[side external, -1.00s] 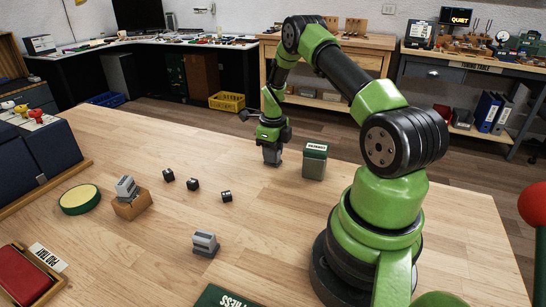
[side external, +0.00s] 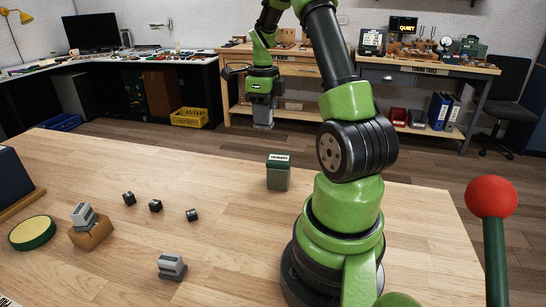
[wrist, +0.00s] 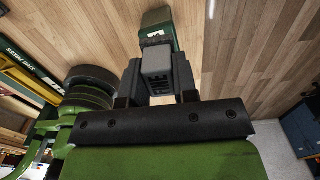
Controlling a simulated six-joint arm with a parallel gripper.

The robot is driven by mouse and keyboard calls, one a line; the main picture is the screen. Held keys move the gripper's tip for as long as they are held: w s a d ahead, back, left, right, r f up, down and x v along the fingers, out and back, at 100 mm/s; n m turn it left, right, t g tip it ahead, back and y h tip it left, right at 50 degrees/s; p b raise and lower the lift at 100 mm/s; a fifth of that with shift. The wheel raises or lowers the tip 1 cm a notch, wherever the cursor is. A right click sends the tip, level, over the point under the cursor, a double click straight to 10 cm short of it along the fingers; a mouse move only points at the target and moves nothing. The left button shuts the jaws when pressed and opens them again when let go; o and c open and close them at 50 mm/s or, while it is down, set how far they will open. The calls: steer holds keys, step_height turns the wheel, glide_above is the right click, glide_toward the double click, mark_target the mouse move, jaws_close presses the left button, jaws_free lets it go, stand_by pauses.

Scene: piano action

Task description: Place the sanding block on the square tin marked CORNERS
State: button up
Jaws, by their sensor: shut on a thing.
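My gripper (side external: 262,106) is raised above the table level and shut on a grey block, taken to be the sanding block (side external: 263,126). In the wrist view the block (wrist: 156,62) sits between the two dark fingers. The square green tin (side external: 278,174) stands upright on the table, to the right of and lower than the block in the side view. Its pale top label is too small to read now. In the wrist view the tin (wrist: 158,18) shows just beyond the block, partly hidden by it. The block appears apart from the tin.
Three small dark cubes (side external: 155,206) lie left on the table. A grey piece rests on a wooden block (side external: 92,234), and another grey piece (side external: 172,265) lies nearer. A round green-rimmed pad (side external: 32,233) is at far left. A red ball-topped post (side external: 491,197) stands at right.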

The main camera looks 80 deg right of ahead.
steer(key=s+r, duration=0.2)
steer(key=s, duration=0.2)
glide_above(279, 158)
step_height(279, 158, down, 4)
steer(key=shift+f, duration=2.75)
steer(key=o, duration=0.9)
steer(key=shift+f, duration=0.15)
steer(key=shift+o, duration=0.2)
